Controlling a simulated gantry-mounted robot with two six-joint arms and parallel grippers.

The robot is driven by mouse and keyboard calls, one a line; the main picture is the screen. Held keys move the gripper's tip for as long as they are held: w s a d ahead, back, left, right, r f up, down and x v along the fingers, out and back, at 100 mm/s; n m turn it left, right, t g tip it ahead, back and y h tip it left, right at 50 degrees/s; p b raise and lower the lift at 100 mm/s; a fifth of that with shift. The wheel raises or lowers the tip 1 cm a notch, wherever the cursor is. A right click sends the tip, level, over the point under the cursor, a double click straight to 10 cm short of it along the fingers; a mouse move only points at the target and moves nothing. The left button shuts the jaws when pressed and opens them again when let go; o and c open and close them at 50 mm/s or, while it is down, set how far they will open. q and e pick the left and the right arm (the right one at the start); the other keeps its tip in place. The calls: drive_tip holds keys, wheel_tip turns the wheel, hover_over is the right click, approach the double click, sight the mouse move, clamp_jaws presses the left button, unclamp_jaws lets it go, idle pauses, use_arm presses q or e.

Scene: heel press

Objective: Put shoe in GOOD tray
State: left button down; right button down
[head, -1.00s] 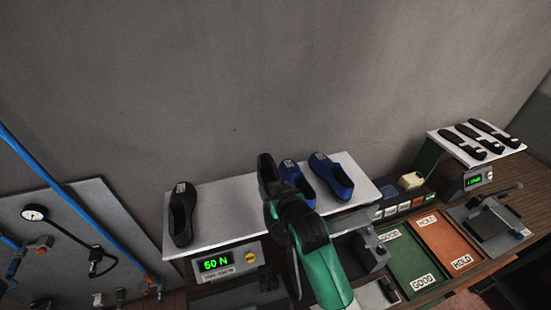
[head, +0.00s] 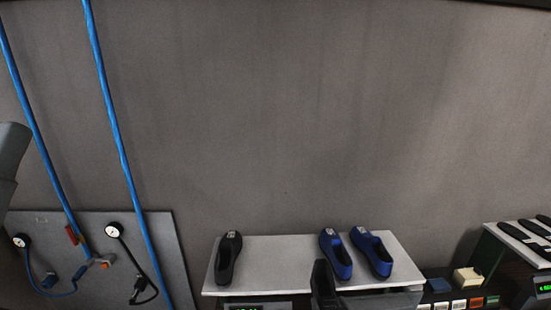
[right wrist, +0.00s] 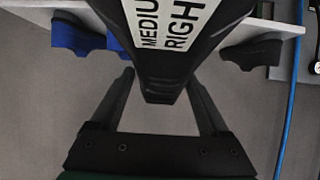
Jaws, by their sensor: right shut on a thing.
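In the right wrist view, my right gripper (right wrist: 162,84) is shut on a black shoe (right wrist: 215,30) with a white label reading "MEDIUM" and "RIGH", cut off by the frame. One finger lies on each side of the shoe's narrow end. In the head view, a dark upright shape at the bottom (head: 324,288) stands in front of the shelf; it looks like the held shoe, but most is below the frame. The GOOD tray is outside both current views. My left gripper does not show.
A white shelf (head: 285,250) holds a black shoe (head: 228,258) and two blue shoes (head: 336,255) (head: 372,252). A grey panel with gauges (head: 150,235) and blue hoses (head: 112,120) is at left. Black soles (head: 520,236) lie on a stand at right.

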drive_tip(key=s+d+f, duration=0.3)
drive_tip(key=s+f, duration=0.7)
drive_tip(key=s, duration=0.1)
drive_tip(key=s+d+f, duration=0.3)
drive_tip(key=s+f, duration=0.8)
drive_tip(key=s, duration=0.1)
drive_tip(key=s+r, duration=0.5)
drive_tip(key=r, duration=0.3)
drive_tip(key=shift+d+r, duration=0.15)
drive_tip(key=shift+r, duration=0.2)
